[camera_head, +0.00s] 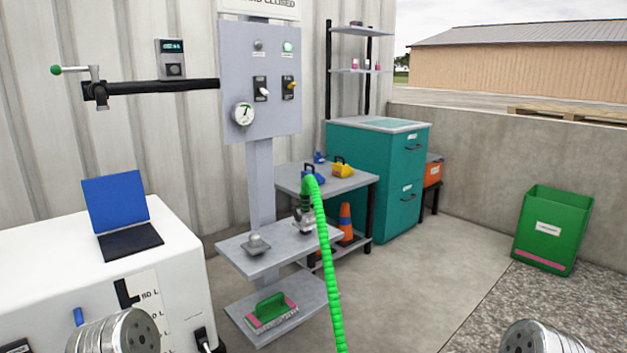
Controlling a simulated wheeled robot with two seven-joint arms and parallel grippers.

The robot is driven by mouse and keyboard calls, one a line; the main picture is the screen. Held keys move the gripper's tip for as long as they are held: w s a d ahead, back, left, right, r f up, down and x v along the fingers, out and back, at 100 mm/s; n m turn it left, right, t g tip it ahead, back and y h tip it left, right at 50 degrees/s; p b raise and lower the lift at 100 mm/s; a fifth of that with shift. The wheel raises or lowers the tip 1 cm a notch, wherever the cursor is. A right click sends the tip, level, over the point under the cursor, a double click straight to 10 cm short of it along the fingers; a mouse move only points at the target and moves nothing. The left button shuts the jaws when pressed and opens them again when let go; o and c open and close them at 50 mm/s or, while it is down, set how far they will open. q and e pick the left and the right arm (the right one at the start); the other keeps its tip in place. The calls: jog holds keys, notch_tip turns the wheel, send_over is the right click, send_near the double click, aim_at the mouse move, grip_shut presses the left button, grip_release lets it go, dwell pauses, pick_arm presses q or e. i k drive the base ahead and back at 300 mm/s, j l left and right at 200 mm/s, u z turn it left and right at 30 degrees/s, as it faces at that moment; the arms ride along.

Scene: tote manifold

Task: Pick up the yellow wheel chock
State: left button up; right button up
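The yellow wheel chock (343,170) sits on the grey table (357,181) against the wall, near the middle of the view. It has a dark handle on top. A blue object (313,177) with a similar handle stands just left of it, partly behind the green hose. Neither of my grippers shows. Only rounded metal parts of my arms show at the bottom left and bottom right, well in front of the table.
A green ribbed hose (328,260) hangs in front of the table's left part. Grey shelves (285,255) on a post stand nearer. Floor (430,270) at right is clear.

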aim_at(341, 170)
jog(key=i+l+z, duration=0.4)
jog(key=i, duration=0.4)
jog(key=i+z, duration=0.45)
jog(key=i, duration=0.4)
jog(key=i+l+u, duration=0.15)
jog(key=i, duration=0.55)
jog(key=i+l+u, duration=0.15)
jog(key=i, duration=0.5)
